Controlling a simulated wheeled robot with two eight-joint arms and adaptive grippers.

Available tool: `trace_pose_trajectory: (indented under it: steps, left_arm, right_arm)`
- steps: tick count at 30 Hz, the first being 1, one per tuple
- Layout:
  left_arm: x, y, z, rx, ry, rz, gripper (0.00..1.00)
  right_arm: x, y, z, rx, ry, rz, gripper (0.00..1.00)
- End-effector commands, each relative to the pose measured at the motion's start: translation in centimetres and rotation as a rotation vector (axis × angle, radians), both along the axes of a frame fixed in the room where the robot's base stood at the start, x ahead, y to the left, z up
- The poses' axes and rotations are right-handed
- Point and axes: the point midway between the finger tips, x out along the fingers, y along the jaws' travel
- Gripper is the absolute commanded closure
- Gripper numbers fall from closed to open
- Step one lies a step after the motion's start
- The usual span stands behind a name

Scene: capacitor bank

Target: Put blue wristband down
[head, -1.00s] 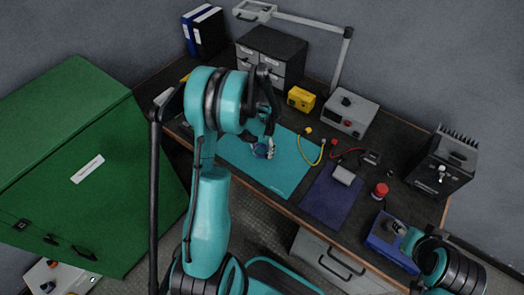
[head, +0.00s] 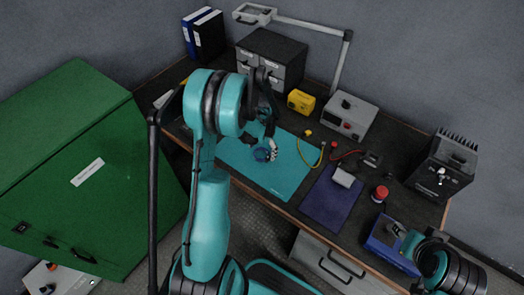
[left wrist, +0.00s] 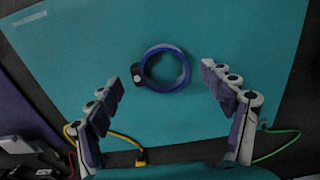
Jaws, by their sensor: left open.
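The blue wristband (left wrist: 165,69), a ring with a small dark block on its left side, lies on the teal mat (left wrist: 235,35) in the left wrist view. My left gripper (left wrist: 160,76) is open, its fingers on either side of the band with gaps between. In the head view the wristband (head: 261,154) shows on the mat beside my left gripper's fingers (head: 270,143), partly hidden by my arm. My right gripper (head: 397,229) is at the lower right by a blue box; its fingers are too small to read.
The bench holds a yellow box (head: 301,101), a grey instrument (head: 348,116), a dark drawer unit (head: 270,57) and a black finned unit (head: 443,163). A purple mat (head: 325,208) and a red-capped container (head: 380,193) lie to the right. The teal mat's front part is clear.

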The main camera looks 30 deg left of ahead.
Motion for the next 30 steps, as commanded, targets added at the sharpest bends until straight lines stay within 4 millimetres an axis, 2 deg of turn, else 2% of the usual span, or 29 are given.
trace_pose_trajectory:
  steps: [1, 9, 13, 20, 23, 25, 30]
  left_arm:
    - [-0.1, 0.0, 1.3, 0.000, 0.000, 0.000, 0.19]
    - [-0.1, 0.0, 7.4, 0.000, 0.000, 0.000, 0.19]
    - [0.0, 0.0, 9.5, 0.000, 0.000, 0.000, 0.19]
    - [-0.3, -0.6, 11.8, 0.004, -0.013, 0.000, 0.19]
    - [-1.0, -1.9, 14.1, 0.015, -0.053, 0.004, 0.19]
    - [-1.8, -3.4, 16.3, 0.025, -0.099, 0.009, 0.19]
    - [-5.1, -7.5, 21.5, 0.041, -0.238, 0.025, 0.19]
  right_arm:
    - [0.0, 0.0, 0.7, 0.000, 0.000, 0.000, 0.59]
    - [0.0, 0.0, 2.8, 0.000, 0.000, 0.000, 0.59]
    - [0.0, 0.0, 3.5, 0.000, 0.000, 0.000, 0.59]
    - [0.0, 0.0, 3.8, 0.000, 0.000, 0.000, 0.59]
    - [0.0, 0.0, 3.8, 0.000, 0.000, 0.000, 0.59]
    - [0.0, 0.0, 3.7, 0.000, 0.000, 0.000, 0.59]
    - [0.0, 0.0, 3.7, 0.000, 0.000, 0.000, 0.59]
